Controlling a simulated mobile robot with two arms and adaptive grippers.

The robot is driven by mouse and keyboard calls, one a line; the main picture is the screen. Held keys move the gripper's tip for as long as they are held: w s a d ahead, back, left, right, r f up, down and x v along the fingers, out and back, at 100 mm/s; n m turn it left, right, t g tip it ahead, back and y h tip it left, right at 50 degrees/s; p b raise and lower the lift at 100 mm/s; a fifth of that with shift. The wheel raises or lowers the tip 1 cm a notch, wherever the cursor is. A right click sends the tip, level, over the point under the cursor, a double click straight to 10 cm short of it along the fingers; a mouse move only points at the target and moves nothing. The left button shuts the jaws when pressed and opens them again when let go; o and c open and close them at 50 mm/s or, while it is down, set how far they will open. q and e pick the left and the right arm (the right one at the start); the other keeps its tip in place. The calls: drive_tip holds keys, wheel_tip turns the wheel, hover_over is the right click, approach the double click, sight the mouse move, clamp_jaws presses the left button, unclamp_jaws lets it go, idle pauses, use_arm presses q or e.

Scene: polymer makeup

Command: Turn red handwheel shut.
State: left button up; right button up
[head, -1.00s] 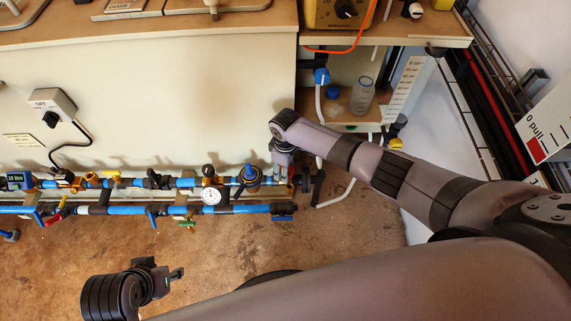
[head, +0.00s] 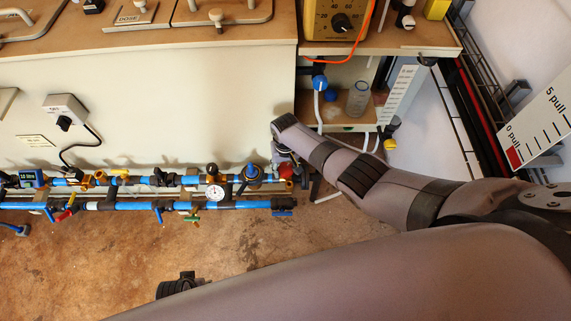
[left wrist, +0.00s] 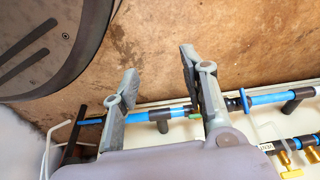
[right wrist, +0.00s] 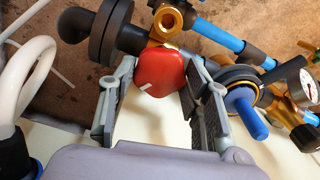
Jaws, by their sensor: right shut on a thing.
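The red handwheel (right wrist: 162,76) sits on a brass valve fitting at the pipe end. In the right wrist view it lies between the two fingers of my right gripper (right wrist: 162,66), which is shut on it. In the head view only a small part of the handwheel (head: 286,171) shows beside my right gripper (head: 284,158). My left gripper (left wrist: 158,64) is open and empty, with its fingers apart over the floor and pipes. In the head view my own arm hides most of it.
A blue-handled valve (right wrist: 245,108) stands close to the right finger. A pressure gauge (head: 214,192) sits farther left on the blue pipes (head: 150,206). A black flange (right wrist: 105,35) and a white hose (right wrist: 35,70) are left of the handwheel.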

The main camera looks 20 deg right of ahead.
sight(286, 168)
drive_tip(key=m+p, duration=0.1)
drive_tip(key=m, duration=0.3)
drive_tip(key=shift+m, duration=0.4)
drive_tip(key=m, duration=0.3)
use_arm(q)
drive_tip(key=shift+s+a+f, duration=0.2)
drive_tip(key=shift+s+f, duration=0.8)
drive_tip(key=shift+f, duration=0.1)
drive_tip(key=shift+s+a+f, duration=0.15)
drive_tip(key=shift+s+f, duration=0.8)
drive_tip(key=shift+f, duration=0.15)
use_arm(e)
drive_tip(key=shift+m, duration=1.6)
use_arm(q)
drive_tip(key=shift+w, duration=0.1)
use_arm(e)
drive_tip(key=o, duration=1.2)
drive_tip(key=shift+c, duration=0.2)
use_arm(q)
drive_tip(key=shift+d, duration=0.15)
use_arm(e)
drive_tip(key=shift+r, duration=0.1)
wheel_tip(286, 168, up, 12)
